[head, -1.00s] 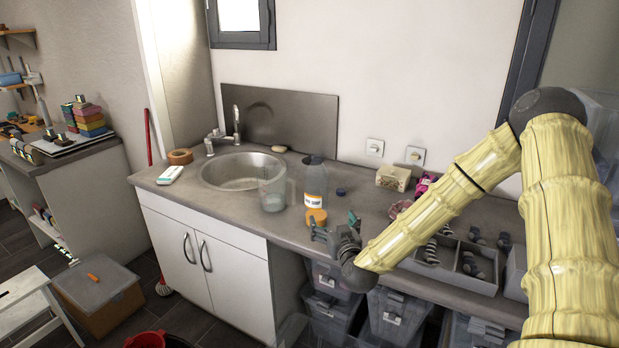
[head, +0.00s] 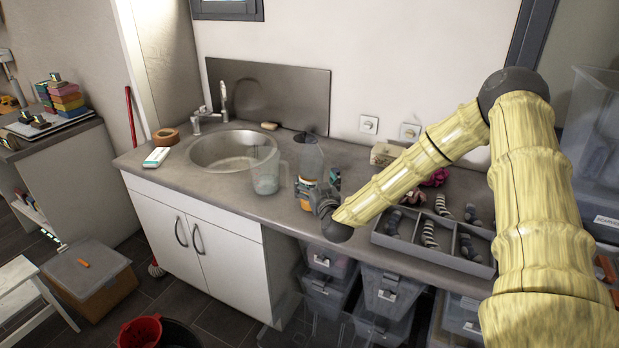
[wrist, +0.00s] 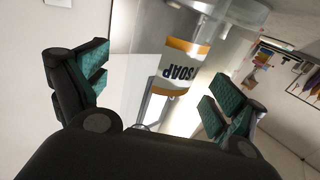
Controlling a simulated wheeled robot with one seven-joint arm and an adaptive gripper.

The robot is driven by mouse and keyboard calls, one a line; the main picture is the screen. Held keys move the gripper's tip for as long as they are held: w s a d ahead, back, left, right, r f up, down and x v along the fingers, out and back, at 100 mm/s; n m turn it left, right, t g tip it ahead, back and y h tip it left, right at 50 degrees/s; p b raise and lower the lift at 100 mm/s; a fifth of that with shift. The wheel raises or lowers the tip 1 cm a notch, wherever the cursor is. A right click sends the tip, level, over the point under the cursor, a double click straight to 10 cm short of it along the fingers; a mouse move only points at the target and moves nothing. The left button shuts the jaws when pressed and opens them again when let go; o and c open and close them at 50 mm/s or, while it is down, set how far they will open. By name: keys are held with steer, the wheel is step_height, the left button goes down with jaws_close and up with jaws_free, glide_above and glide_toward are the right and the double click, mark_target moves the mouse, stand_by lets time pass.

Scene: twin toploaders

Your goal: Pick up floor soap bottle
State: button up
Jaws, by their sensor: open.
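The floor soap bottle (head: 311,160) stands upright on the grey counter, right of a clear measuring jug (head: 265,175). It is translucent grey with an orange and white label. In the wrist view the bottle's label (wrist: 180,68) reads "SOAP" and lies between the two fingers. My gripper (wrist: 152,88) is open, its green-padded fingers apart on either side of the bottle. In the head view my gripper (head: 325,187) is at the bottle's right front side and covers part of its lower body. I cannot tell whether a finger touches it.
A sink (head: 233,150) is left of the jug. A grey divided tray (head: 432,245) with striped socks is on the counter to the right. A sponge block (head: 384,154) stands at the back. Clear bins (head: 328,262) are under the counter.

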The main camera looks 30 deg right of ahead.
steer(key=shift+w+d+r+p, duration=0.15)
steer(key=shift+w+r+p, duration=0.15)
steer(key=shift+p, duration=0.15)
steer(key=w, duration=0.1)
steer(key=w+p, duration=0.1)
steer(key=w, duration=0.1)
steer(key=shift+d+f, duration=0.2)
steer(key=shift+f, duration=0.2)
steer(key=shift+s+r, duration=0.1)
steer(key=c, duration=1.2)
